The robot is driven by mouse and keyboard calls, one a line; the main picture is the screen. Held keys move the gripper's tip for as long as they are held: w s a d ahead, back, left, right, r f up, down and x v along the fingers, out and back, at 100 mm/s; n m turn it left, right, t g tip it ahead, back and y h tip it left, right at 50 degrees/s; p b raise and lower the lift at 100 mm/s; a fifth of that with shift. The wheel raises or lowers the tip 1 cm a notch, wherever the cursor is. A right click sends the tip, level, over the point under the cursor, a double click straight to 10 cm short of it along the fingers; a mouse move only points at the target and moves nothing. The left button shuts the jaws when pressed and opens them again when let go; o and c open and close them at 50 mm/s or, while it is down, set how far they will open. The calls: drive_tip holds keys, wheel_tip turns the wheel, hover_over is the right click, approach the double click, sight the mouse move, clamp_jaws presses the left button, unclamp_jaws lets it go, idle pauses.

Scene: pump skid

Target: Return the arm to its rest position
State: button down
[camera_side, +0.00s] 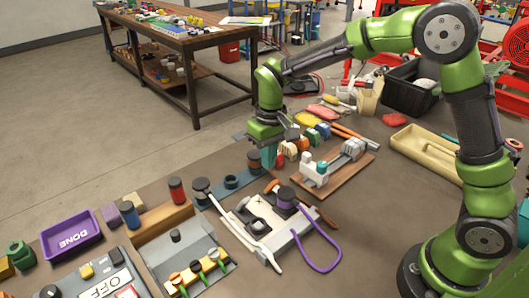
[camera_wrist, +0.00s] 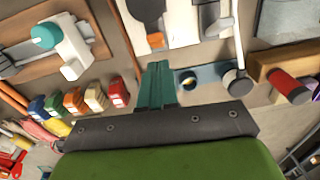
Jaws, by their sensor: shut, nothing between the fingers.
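My green arm reaches in from the right and bends down over the bench (camera_side: 370,225). My gripper (camera_side: 254,163) points downward, shut and empty, above the middle of the bench near a blue holder strip (camera_side: 231,182). In the wrist view my gripper (camera_wrist: 158,72) shows as two teal fingers pressed together, with the blue strip (camera_wrist: 208,76) just right of them. I cannot tell the exact gap between the fingertips and the strip.
A white plate with a purple hose (camera_side: 335,258) lies in front of my gripper. A wooden board with a white-grey pump (camera_side: 318,178) and several coloured blocks (camera_side: 303,148) stand to the right. A purple DONE tray (camera_side: 72,238) is at left. A beige tray (camera_side: 425,150) lies near my arm.

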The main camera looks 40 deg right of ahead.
drive_tip(key=s+d+r+m+t, duration=0.1)
drive_tip(key=s+d+r+t, duration=0.1)
drive_tip(key=s+r, duration=0.4)
drive_tip(key=s+d+r+m+t+y, duration=0.1)
drive_tip(key=s+r+t, duration=0.4)
drive_tip(key=s, duration=0.8)
wheel_tip(320, 180, up, 2)
drive_tip(key=d+m, duration=0.1)
drive_tip(key=d, duration=0.1)
drive_tip(key=shift+s+d+m+y, duration=0.25)
drive_tip(key=shift+d+m+y, duration=0.05)
